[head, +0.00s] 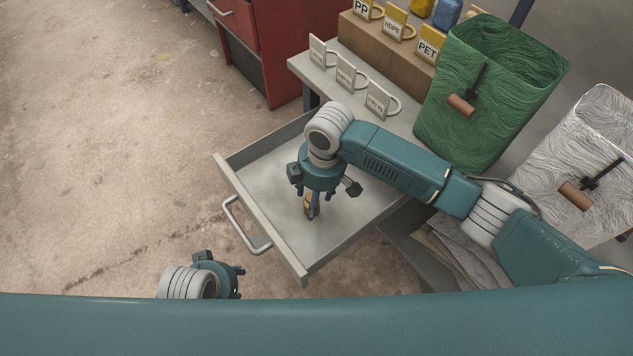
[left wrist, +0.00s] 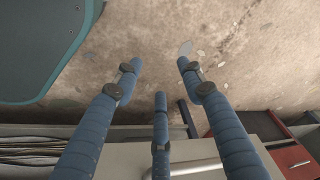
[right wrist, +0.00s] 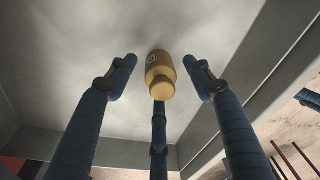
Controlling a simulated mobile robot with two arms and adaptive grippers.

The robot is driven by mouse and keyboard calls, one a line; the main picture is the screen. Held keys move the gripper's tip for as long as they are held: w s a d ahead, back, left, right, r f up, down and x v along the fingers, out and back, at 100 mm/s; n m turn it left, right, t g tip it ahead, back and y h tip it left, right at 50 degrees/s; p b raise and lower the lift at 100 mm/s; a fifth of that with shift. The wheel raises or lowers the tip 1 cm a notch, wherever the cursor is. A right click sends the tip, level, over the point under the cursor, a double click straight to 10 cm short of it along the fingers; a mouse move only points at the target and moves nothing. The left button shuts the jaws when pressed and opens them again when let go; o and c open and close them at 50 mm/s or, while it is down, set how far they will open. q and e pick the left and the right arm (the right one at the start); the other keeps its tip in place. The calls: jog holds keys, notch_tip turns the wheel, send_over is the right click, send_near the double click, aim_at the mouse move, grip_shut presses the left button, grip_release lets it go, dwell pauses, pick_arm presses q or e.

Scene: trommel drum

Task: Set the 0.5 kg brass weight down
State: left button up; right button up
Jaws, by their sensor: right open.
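The brass weight (right wrist: 158,70) is a small golden cylinder with a narrower knob. It appears to stand on the floor of the open drawer (head: 260,173). In the right wrist view it sits between my right gripper's (right wrist: 160,85) spread fingers, with gaps at both sides; I cannot tell whether the third finger touches it. In the head view the right gripper (head: 311,208) points down into the drawer and partly hides the weight. My left gripper (head: 238,283) is outside the drawer, low in the head view; in the left wrist view its fingers (left wrist: 160,85) are spread and empty.
The drawer's handle (head: 243,226) faces the open floor at left. Behind the drawer, a shelf holds several white labelled tags (head: 345,74). A green bin (head: 480,100) and a white bin (head: 570,160) stand at right. A red cabinet (head: 280,45) is at the back.

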pick_arm(q)
notch_tip(320, 180, down, 9)
jog(key=s+p, duration=0.1)
jog(key=p, duration=0.1)
jog(key=shift+s+r, duration=0.2)
jog(key=shift+s, duration=0.15)
pick_arm(e)
notch_tip(320, 180, up, 10)
jog(key=d, duration=0.1)
